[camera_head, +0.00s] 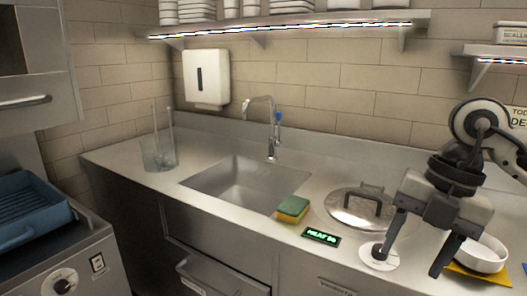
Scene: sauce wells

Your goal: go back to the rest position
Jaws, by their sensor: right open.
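My right gripper (418,262) comes in from the right and hangs over the right part of the steel counter, pointing down. Its two dark fingers are spread apart with nothing between them. A white bowl (482,254) stands on a yellow mat (470,279) just behind and right of the right finger. A small white disc (378,257) lies at the left finger, which partly covers it. A round steel lid (350,212) with a dark handle is set in the counter, left of the gripper. My left gripper does not show.
A green and yellow sponge (292,209) and a black sign with green lettering (321,237) lie near the front edge. A sink (240,182) with a faucet (271,135) is mid-counter. A clear container (158,152) stands left. Shelves (300,22) overhang the back. A blue basket (30,208) is far left.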

